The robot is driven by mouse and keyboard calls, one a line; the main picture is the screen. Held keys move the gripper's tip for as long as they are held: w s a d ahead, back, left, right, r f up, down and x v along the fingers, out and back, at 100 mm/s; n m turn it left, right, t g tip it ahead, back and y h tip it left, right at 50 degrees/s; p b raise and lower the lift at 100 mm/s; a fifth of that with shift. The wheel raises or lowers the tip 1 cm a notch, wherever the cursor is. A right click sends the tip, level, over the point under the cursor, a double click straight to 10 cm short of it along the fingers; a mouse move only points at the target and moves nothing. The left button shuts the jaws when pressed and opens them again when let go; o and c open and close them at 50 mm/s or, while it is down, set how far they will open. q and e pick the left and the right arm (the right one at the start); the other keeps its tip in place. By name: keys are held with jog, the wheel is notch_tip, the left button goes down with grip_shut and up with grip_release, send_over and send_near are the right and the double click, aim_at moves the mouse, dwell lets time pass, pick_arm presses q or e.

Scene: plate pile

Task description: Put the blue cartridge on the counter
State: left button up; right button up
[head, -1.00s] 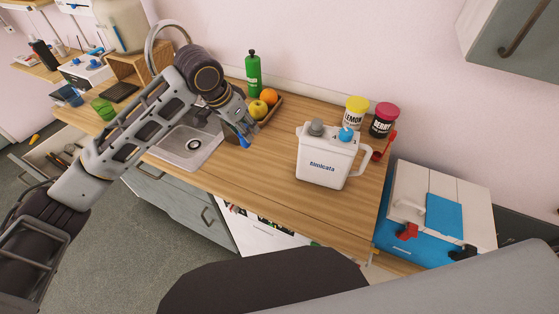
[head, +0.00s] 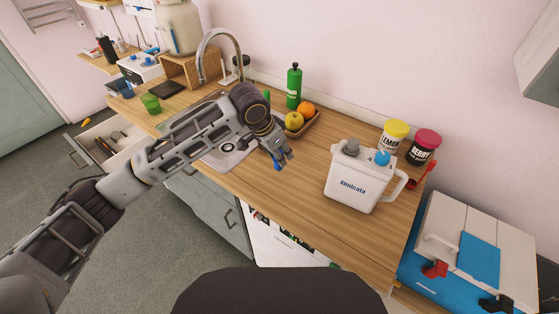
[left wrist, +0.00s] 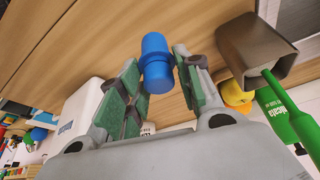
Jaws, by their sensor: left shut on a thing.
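The blue cartridge (left wrist: 157,62) is a short stepped cylinder between the two green-padded fingers of my left gripper (left wrist: 158,80) in the left wrist view. The gripper is shut on it. In the head view my left gripper (head: 281,150) is over the wooden counter (head: 290,186), between the sink and a white appliance. The cartridge shows there as a small blue tip (head: 277,165) pointing down. I cannot tell how far it is from the counter top. My right gripper is not in view.
The white appliance (head: 350,191) with grey and blue knobs stands right of the gripper, with yellow and pink jars (head: 394,134) behind it. A fruit tray (head: 309,128) and green bottle (head: 293,86) stand behind the gripper. Bare counter lies between the gripper and appliance.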

pick_arm(q)
jog(key=shift+f, duration=1.8)
jog(key=shift+f, duration=0.1)
jog(key=o, duration=1.1)
jog(key=shift+c, duration=0.2)
jog(key=v, duration=1.2)
